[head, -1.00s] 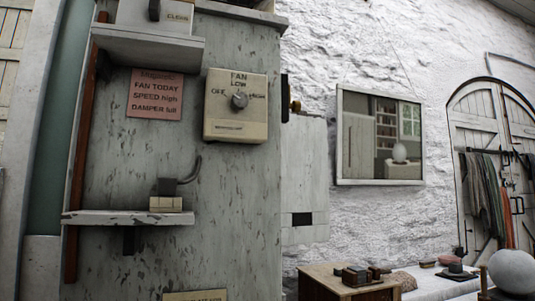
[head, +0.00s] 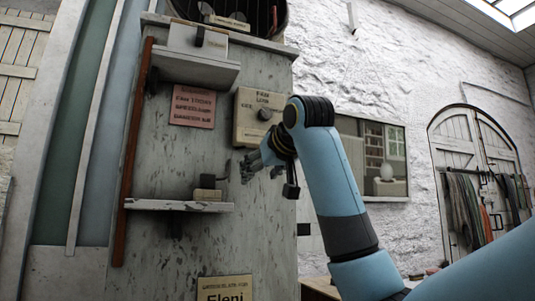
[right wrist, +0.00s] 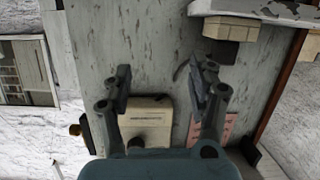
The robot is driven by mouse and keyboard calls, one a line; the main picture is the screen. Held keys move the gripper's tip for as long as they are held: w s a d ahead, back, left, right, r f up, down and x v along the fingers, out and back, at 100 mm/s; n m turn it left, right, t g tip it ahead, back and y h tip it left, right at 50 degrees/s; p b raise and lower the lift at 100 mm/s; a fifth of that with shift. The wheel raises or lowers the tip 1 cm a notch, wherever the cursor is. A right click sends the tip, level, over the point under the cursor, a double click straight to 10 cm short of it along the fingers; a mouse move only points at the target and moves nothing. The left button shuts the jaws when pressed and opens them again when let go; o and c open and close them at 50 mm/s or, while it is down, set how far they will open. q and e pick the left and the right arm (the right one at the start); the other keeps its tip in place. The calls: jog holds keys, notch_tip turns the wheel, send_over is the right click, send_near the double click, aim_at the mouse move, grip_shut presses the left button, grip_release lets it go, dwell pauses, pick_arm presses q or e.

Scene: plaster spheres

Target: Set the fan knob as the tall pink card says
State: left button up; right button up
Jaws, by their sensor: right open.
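The pink card (head: 193,106) is on the grey panel below the upper shelf; it also shows in the right wrist view (right wrist: 229,126). Its text is blurred now, but the earlier head view read "FAN TODAY SPEED high DAMPER full". The cream fan box (head: 248,125) is right of the card, with a round grey knob (head: 265,114). Where the knob points is too small to tell. In the right wrist view the box (right wrist: 150,106) lies between my fingers' lines. My right gripper (head: 247,166) is open and empty, below the box, apart from the knob. My left gripper is not in view.
A lower shelf (head: 178,206) juts out below left of my gripper, with a small block (head: 207,194) on it. An upper shelf (head: 196,72) carries a box. A card reading "Eleni" (head: 224,289) is low on the panel. A wall mirror or window (head: 385,160) is to the right.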

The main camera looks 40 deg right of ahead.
aim_at(267, 113)
jog(key=s+d+r+m+t, duration=0.1)
jog(key=s+r+t, duration=0.15)
jog(key=r, duration=0.65)
jog(key=s+d+r+t, duration=0.1)
jog(key=s+r, duration=0.2)
jog(key=r, duration=0.5)
jog(key=shift+g+h, duration=0.35)
jog(key=shift+h, duration=0.25)
jog(key=x, duration=0.6)
jog(key=b+x, duration=0.1)
jog(key=x, duration=0.2)
jog(key=shift+w+d+r, duration=0.35)
jog(key=shift+r, duration=0.05)
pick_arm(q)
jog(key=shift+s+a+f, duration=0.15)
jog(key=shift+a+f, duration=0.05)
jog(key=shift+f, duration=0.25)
pick_arm(e)
jog(key=shift+w, duration=0.25)
